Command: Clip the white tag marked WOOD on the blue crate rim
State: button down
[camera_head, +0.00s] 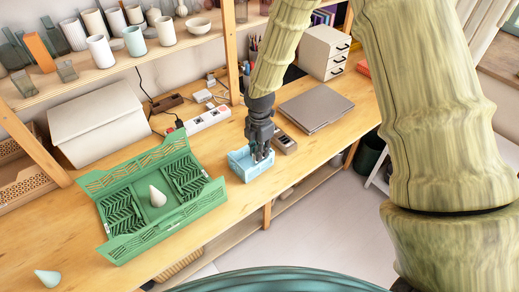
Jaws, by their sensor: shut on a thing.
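The small light-blue crate (240,166) stands on the wooden bench near its front edge. My gripper (261,157) is dark grey and points down at the right part of the crate. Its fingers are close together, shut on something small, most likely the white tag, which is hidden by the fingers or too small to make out. The marking WOOD cannot be read. The fingertips overlap the crate in this view; I cannot tell whether they touch its rim.
A large green crate (118,244) with a pale cone (157,196) inside stands left of the blue crate. Another cone (47,278) lies at the lower left. A grey device (285,143), a closed laptop (315,107) and a power strip (207,119) are nearby.

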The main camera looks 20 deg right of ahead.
jog(key=shift+f+b, duration=0.7)
jog(key=shift+f, duration=0.25)
jog(key=shift+f+p, duration=0.2)
jog(key=shift+p, duration=0.45)
dwell(1.0)
jog(key=shift+f+b, duration=0.4)
jog(key=shift+f, duration=1.3)
dwell(3.7)
